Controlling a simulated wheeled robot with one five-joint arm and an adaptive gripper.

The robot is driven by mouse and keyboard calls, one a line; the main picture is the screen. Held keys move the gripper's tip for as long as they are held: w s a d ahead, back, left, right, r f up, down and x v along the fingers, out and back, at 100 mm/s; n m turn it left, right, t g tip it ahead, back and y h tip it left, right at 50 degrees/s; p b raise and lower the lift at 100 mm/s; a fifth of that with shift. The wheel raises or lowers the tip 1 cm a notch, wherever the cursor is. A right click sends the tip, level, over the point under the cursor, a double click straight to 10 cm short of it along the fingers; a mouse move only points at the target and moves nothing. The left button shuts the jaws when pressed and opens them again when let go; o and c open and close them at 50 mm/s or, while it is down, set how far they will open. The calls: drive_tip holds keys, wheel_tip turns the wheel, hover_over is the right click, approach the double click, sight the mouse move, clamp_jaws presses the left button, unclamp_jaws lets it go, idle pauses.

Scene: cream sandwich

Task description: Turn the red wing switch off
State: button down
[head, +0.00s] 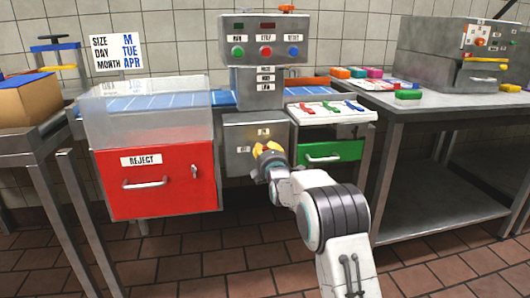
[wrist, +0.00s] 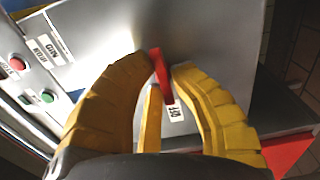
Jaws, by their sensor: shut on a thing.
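The red wing switch (wrist: 161,75) sits on a grey metal panel (wrist: 215,45). In the wrist view it shows between my yellow fingers as a narrow red bar, its lower end close to the OFF label (wrist: 174,113). My gripper (wrist: 164,67) is shut on the switch, with a finger on either side and a third finger below. In the head view my gripper (head: 268,152) is at the front of the grey box (head: 238,133) under the control unit and hides the switch.
A red REJECT bin (head: 160,200) stands left of the grey box, a green drawer (head: 330,152) to its right. Above is a control unit (head: 264,50) with green, red and blue buttons. A steel table (head: 430,107) stands at right. The tiled floor in front is clear.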

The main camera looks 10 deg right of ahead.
drive_tip(key=shift+r, duration=0.4)
drive_tip(key=c, duration=1.5)
unclamp_jaws()
drive_tip(key=shift+c, duration=0.2)
drive_tip(key=o, duration=0.4)
drive_tip(key=shift+f, duration=0.25)
drive_tip(key=shift+c, duration=0.2)
drive_tip(key=shift+s, duration=0.1)
drive_tip(key=s, duration=1.1)
drive_tip(key=shift+s, duration=0.35)
